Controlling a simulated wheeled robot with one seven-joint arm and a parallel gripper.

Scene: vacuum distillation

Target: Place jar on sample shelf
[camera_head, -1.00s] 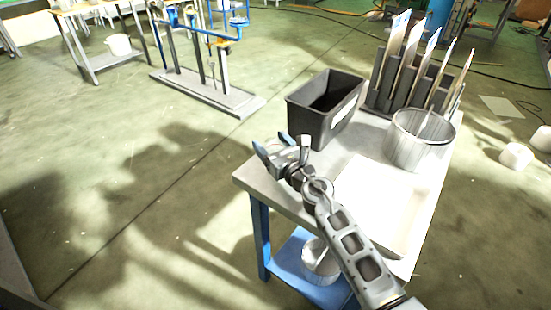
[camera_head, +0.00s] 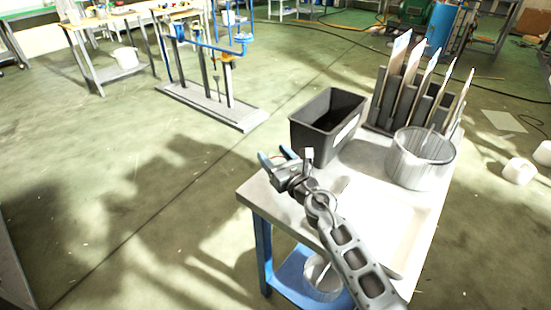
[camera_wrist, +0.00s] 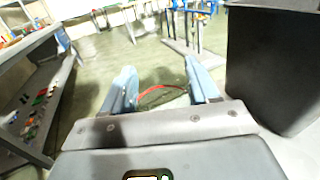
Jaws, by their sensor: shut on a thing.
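My gripper (camera_head: 275,155) is beyond the near left corner of the side table, over the floor in the head view. In the wrist view its two blue fingers (camera_wrist: 159,82) stand apart, with a thin red curve between them. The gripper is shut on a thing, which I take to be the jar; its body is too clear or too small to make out. A grey shelf unit (camera_wrist: 28,62) with small coloured items on its lower level stands at the left of the wrist view; I cannot tell whether it is the sample shelf.
The side table (camera_head: 262,194) carries a black bin (camera_head: 312,140), a file rack (camera_head: 381,107) and a wire basket (camera_head: 415,170). The bin is close at the right in the wrist view (camera_wrist: 275,70). A pipe stand (camera_head: 238,118) is farther back. Open floor lies left.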

